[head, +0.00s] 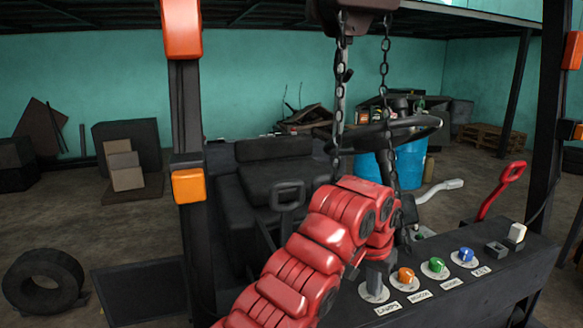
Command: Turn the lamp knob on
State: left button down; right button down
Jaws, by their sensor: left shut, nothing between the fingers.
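The panel (440,290) is a dark console at the lower right with a row of round dials. The leftmost dial (374,293) has a pale disc, and its label (388,308) seems to read LAMPS. My left gripper (376,277) is shut and points down right over this dial. It hides most of the lamp knob, so I cannot tell which way the knob is turned or whether the fingers touch it. My red left arm comes in from the bottom. My right gripper is out of view.
An orange knob (405,275), a green knob (436,266) and a blue knob (466,255) sit close to the right. Behind them is a red lever (502,190). Chains (387,130) hang above, and a steering wheel (390,130) stands behind. A dark post (190,130) rises at left.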

pick_arm(q)
jog(key=shift+w+a+f+b, duration=0.1)
jog(key=shift+w+a+b, duration=0.3)
jog(key=shift+a+b, duration=0.1)
jog(key=shift+w+a, duration=0.2)
jog(key=shift+w, duration=0.05)
jog(key=shift+w+a+r, duration=0.15)
jog(key=shift+r, duration=0.05)
jog(key=shift+a+f+b, duration=0.1)
jog(key=shift+f+b, duration=0.1)
jog(key=shift+b, duration=0.4)
jog(key=shift+a, duration=0.15)
notch_tip(320, 180, up, 6)
jog(key=p, duration=0.4)
jog(key=shift+s, duration=0.2)
